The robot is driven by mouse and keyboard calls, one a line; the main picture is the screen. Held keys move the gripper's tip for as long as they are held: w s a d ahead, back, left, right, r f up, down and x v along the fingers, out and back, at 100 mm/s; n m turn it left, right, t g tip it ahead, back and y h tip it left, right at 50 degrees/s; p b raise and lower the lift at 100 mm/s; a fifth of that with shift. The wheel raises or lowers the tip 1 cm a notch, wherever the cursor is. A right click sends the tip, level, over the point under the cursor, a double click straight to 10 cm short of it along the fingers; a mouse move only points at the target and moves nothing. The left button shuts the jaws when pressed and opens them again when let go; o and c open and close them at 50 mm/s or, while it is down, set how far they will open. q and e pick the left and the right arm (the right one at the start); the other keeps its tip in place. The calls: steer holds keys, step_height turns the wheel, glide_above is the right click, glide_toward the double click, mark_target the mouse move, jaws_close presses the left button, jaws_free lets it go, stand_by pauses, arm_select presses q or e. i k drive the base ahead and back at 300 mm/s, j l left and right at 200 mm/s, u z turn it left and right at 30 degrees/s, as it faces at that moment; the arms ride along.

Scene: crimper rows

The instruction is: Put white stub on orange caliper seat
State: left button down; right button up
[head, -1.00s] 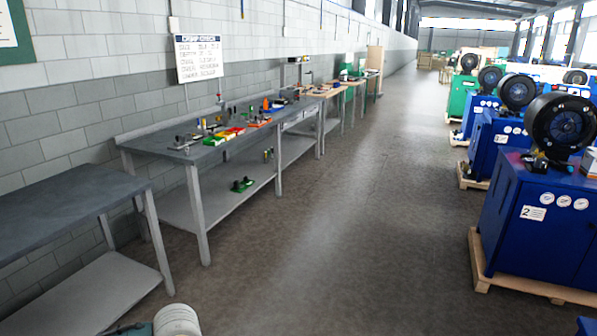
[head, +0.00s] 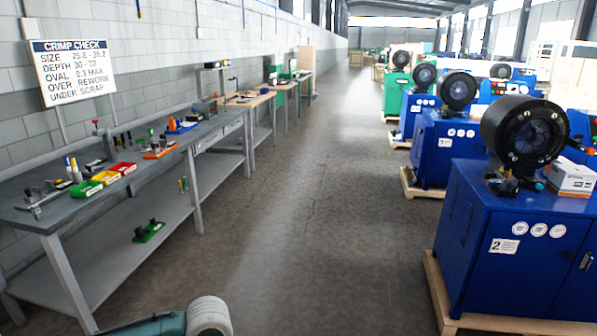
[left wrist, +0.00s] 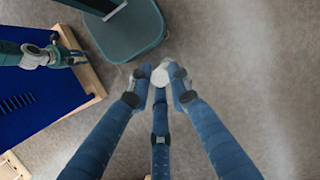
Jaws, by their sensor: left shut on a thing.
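My left gripper (left wrist: 161,84) is shut on the white stub (left wrist: 161,76), a small pale piece pinched between the blue fingertips in the left wrist view. The floor lies well below it. In the head view an orange block with a dark part on it (head: 160,151), which looks like the orange caliper seat, sits on the grey workbench (head: 95,212) at left, well away from the stub. What looks like my right gripper (left wrist: 76,57) shows at upper left of the left wrist view; its fingers are too small to read. Neither gripper shows in the head view.
Green, yellow and red bins (head: 122,168) and a blue stand (head: 181,128) share the bench top. A green item (head: 148,231) lies on the lower shelf. Blue machines (head: 515,225) on wooden pallets line the right. The aisle floor (head: 300,220) between is clear.

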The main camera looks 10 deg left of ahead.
mark_target(162, 148)
steer(key=i+u, duration=0.3)
steer(key=i, duration=0.7)
steer(key=i+l+u, duration=0.1)
steer(key=i+u, duration=0.25)
steer(key=i, duration=2.85)
steer(key=i+u, duration=0.2)
steer(key=i, duration=0.4)
steer(key=i+l+u, duration=0.2)
steer(key=i, duration=0.4)
steer(key=i+u, duration=0.15)
steer(key=i, duration=0.4)
